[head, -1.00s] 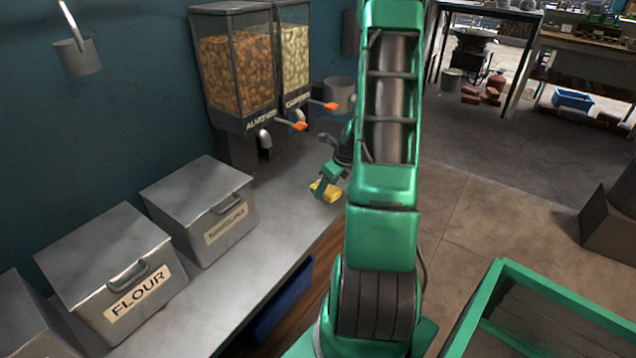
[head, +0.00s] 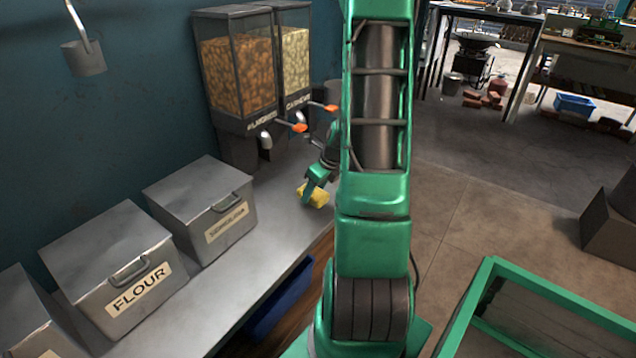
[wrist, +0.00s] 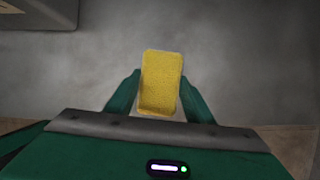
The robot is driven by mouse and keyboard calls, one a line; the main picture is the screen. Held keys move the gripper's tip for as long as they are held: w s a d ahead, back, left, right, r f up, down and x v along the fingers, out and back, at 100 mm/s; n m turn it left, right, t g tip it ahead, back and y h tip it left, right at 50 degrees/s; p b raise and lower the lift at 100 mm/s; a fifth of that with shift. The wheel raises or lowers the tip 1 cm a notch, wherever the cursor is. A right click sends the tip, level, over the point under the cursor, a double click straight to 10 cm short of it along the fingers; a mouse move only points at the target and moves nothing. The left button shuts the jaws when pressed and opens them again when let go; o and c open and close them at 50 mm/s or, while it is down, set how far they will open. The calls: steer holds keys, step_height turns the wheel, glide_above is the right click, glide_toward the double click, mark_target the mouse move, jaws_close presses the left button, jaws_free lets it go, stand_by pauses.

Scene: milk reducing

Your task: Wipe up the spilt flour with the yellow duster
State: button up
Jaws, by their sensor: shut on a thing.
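The yellow duster (head: 316,196) is a small yellow block at the end of my green arm, over the metal counter. In the wrist view the duster (wrist: 161,82) sits between the two green fingers. My gripper (head: 312,188) is shut on it; it also shows in the wrist view (wrist: 160,98). I cannot tell whether the duster touches the counter. I cannot make out any spilt flour on the grey counter surface. A metal box labelled FLOUR (head: 112,265) stands closed on the counter.
Another lidded metal box (head: 200,205) stands beside the flour box. Two dispensers (head: 237,75) with orange levers stand behind my gripper against the blue wall. The counter (head: 275,215) between box and gripper is clear. A green-framed cart (head: 540,290) is at lower right.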

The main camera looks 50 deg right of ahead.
steer(key=shift+r, duration=2.55)
